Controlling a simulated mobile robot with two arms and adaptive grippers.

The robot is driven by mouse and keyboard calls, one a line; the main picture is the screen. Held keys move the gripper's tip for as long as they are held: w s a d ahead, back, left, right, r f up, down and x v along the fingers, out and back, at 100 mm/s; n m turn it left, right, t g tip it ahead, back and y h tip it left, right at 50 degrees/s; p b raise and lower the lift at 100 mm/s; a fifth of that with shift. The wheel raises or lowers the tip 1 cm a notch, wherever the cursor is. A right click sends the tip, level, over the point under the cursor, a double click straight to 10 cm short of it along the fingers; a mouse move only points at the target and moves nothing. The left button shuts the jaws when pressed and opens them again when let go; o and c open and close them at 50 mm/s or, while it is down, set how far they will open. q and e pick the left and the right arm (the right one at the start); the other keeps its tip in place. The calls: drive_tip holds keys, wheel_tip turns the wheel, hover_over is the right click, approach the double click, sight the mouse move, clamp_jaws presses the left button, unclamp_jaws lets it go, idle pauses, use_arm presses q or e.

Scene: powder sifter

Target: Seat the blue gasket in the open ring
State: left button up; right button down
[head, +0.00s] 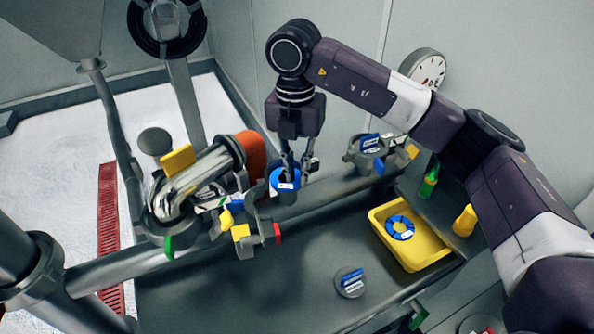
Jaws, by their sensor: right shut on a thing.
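My right gripper (296,172) comes down from above and is shut on a blue ring-shaped gasket (285,177) with a white label. The gasket is at a grey open ring (285,196) at the end of the metal pipe, beside an orange part. I cannot tell whether the gasket is seated in it or just above it. Part of the gasket is hidden by the fingers. A second blue gasket (400,228) lies flat in a yellow tray (383,250) on the right. My left gripper is not in view.
Clamp parts with yellow and red ends (258,236) hang beside the ring. A grey fitting (366,152) stands behind the dark bench (215,295). A grey disc with a blue handle (350,283) lies on the bench. Green and yellow bottles (465,220) stand at right.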

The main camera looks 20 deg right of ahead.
drive_tip(key=c, duration=1.8)
unclamp_jaws()
drive_tip(key=shift+c, duration=0.2)
wheel_tip(320, 180, up, 12)
drive_tip(key=shift+a, duration=0.1)
